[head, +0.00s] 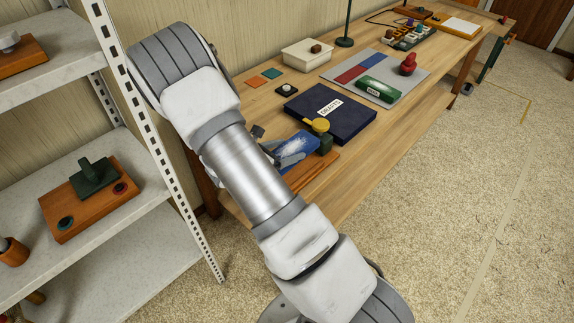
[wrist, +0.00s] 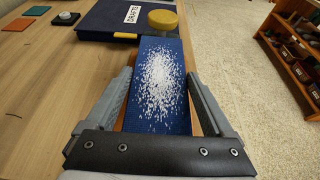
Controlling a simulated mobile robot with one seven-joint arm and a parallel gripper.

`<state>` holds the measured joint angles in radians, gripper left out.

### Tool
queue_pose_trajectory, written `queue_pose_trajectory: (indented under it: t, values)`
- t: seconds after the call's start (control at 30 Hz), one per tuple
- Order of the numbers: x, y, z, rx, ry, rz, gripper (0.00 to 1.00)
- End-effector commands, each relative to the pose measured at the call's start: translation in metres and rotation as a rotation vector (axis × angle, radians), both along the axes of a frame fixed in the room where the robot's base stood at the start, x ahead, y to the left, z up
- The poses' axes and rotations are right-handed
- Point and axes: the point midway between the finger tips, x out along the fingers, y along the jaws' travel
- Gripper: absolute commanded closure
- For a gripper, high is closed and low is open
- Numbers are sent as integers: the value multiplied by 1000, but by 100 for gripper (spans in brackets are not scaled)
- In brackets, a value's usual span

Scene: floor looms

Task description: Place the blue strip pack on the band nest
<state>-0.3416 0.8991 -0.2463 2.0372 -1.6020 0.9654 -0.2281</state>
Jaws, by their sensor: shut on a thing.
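The blue strip pack (wrist: 162,85) is a blue block with a white speckled patch on top. My gripper (wrist: 158,76) is shut on it, one grey finger along each long side. In the head view the pack (head: 297,146) shows past my arm, near the front edge of the bench; my arm hides part of it. A reddish-brown wooden piece (head: 312,170) lies beside and below the pack; I cannot tell whether it is the band nest, or whether the pack touches it. A yellow round-topped thing (wrist: 163,21) stands just beyond the pack's far end.
A dark blue DRAFTS case (head: 330,113) lies beyond the pack. A grey mat (head: 400,87) with a green block and red figure lies further back. Small coasters (head: 262,77) and a cream box (head: 307,54) sit along the wall side. A metal shelf (head: 150,215) stands left.

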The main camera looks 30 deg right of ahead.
Motion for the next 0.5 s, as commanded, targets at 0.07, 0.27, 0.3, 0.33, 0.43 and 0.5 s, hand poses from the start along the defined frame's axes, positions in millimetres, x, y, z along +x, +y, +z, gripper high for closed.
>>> queue_pose_trajectory:
  t: [0.07,0.27,0.3,0.33,0.43,0.5]
  values:
    - [0,0,-11,-1,0,-1,78]
    - [0,0,-22,-1,-1,-1,78]
    - [0,0,-27,-1,-1,-1,78]
    - [0,0,-31,-1,0,-1,78]
    - [0,0,-46,-2,2,0,78]
    - [0,0,-54,-1,0,0,78]
